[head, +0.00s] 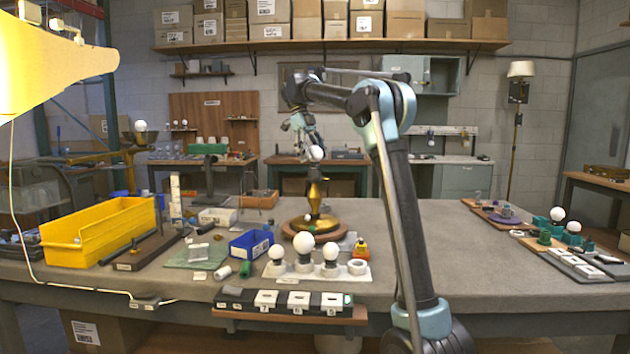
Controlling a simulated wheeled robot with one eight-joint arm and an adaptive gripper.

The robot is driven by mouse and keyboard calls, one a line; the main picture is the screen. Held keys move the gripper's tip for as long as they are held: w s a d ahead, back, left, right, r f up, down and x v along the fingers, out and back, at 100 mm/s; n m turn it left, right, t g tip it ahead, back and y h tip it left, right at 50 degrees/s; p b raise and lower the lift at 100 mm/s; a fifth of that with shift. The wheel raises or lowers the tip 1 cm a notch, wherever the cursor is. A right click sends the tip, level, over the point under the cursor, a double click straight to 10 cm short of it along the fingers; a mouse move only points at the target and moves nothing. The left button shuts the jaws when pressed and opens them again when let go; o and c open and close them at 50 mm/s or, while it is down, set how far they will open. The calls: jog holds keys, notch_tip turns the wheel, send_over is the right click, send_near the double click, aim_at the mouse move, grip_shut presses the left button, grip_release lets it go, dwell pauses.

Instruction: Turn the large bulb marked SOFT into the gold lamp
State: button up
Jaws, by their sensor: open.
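The gold lamp (315,196) stands upright on a round brown base on the workbench. A white round bulb (316,153) shows at the top of the lamp, just under my gripper (308,142). It looks as if it sits on the lamp's dark upper part, but how far in it is cannot be told. My gripper is open, pointing down close to this bulb; whether the fingers touch it is unclear. A white holder (318,276) in front carries a large bulb (304,243) and two smaller ones beside it. The marking SOFT is not legible on any bulb.
A blue bin (251,244), an orange-yellow item (361,249) and a numbered dark rack (290,302) stand near the lamp. A yellow bin (98,232) is at left. More bulbs (557,214) and trays stand at right.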

jog(key=v, duration=1.1)
